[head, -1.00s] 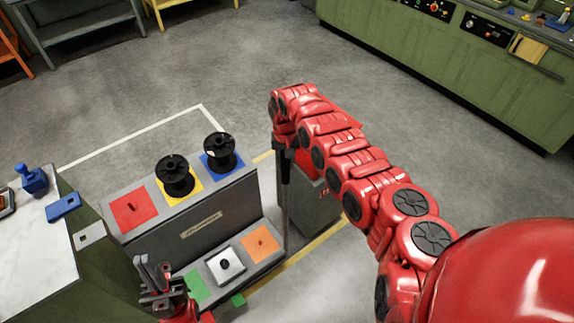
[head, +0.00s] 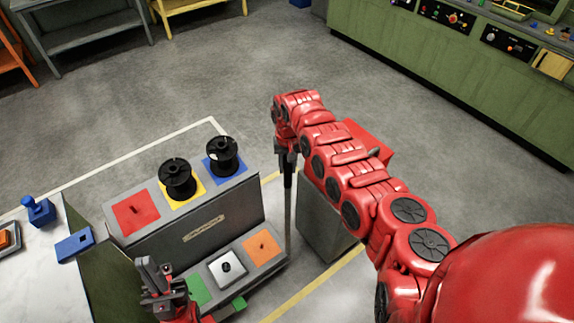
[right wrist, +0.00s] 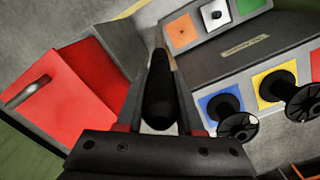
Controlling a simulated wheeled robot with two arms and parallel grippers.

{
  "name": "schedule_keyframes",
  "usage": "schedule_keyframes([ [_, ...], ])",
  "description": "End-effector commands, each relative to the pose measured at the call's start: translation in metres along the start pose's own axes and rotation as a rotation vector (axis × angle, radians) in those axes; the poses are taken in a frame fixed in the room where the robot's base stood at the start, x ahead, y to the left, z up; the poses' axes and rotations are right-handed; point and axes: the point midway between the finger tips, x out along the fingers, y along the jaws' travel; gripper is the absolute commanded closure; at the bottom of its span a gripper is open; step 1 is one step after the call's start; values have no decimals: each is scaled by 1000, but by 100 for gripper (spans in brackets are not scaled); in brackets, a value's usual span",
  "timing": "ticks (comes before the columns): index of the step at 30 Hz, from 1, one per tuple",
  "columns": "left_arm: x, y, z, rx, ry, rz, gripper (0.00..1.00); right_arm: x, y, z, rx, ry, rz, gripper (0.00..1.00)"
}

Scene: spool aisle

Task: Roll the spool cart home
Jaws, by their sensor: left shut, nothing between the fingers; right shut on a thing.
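The grey stepped spool cart (head: 165,235) stands left of centre. Its top has red, yellow and blue squares. One black spool (head: 178,181) stands on yellow and another (head: 222,157) on blue; the red square (head: 135,211) is bare except for a peg. The lower step carries orange, white and green patches. My right gripper (head: 286,150) is shut on the black grip of the upright post at the cart's right end; the grip (right wrist: 160,92) shows between the fingers in the right wrist view. My left gripper (head: 155,275) is shut and empty, in front of the cart's lower left.
A grey box with a red top (head: 322,222) stands close right of the cart, partly behind my arm. A worktop (head: 35,270) with blue items is at left. White (head: 150,150) and yellow (head: 310,288) lines mark the floor. Open floor lies beyond, towards green cabinets (head: 450,85).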

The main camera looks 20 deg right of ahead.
Motion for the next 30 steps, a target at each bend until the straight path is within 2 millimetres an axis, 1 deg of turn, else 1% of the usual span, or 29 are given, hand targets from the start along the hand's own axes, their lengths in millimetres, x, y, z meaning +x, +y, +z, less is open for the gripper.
schedule_keyframes([
  [9,0,0,0,0,0,0,100,-3,-2,-2,-4,10,-4,100],
  [10,0,0,0,0,0,0,100,-3,-2,-3,-4,10,-4,58],
  [14,0,0,0,0,0,0,100,-2,-2,-2,-3,8,-3,35],
  [24,-1,0,0,0,0,0,100,-3,-1,-2,-1,6,-2,34],
  [28,-4,0,1,0,0,0,100,-14,0,-2,0,6,-2,34],
  [30,-8,0,1,0,0,0,100,-26,0,-3,0,9,-3,34],
])
